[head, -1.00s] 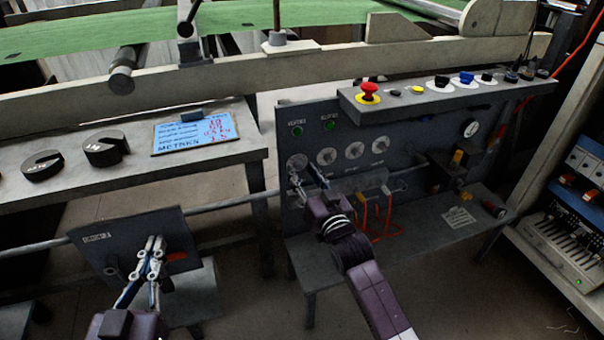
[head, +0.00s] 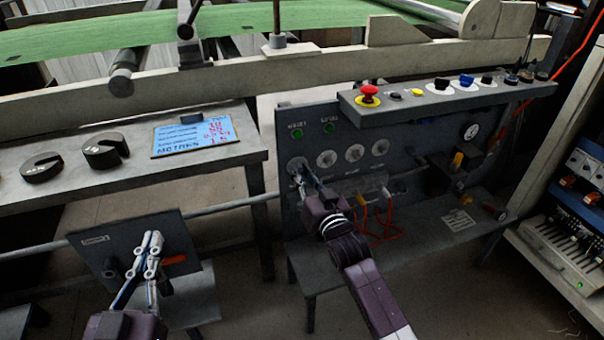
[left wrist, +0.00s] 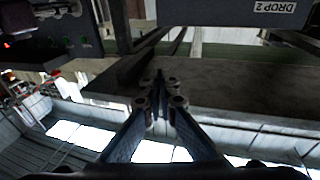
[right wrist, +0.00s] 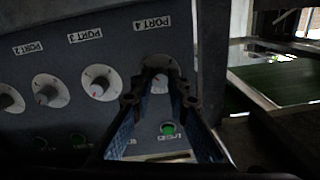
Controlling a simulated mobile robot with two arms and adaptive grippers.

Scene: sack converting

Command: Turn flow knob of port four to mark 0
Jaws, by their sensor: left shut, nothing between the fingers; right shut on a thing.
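The port four flow knob (right wrist: 159,84) sits on a pale round dial under the "PORT 4" label in the right wrist view. In the head view its dial (head: 296,163) is the leftmost of the row, partly covered by my right gripper. My right gripper (head: 303,178) is at the panel, its fingers shut on this knob; they also show in the right wrist view (right wrist: 160,92). The fingers hide much of the knob, and I cannot read its mark. My left gripper (head: 152,243) is shut and empty, well left of the panel; its closed tips show in the left wrist view (left wrist: 159,88).
The port three knob (right wrist: 101,83) and port two knob (right wrist: 47,91) are beside it. Green lamps (head: 297,134) are above the dials. A shelf with a red emergency button (head: 369,91) overhangs the panel. Orange cables (head: 378,230) loop below. A small dark plate (head: 95,240) stands behind my left gripper.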

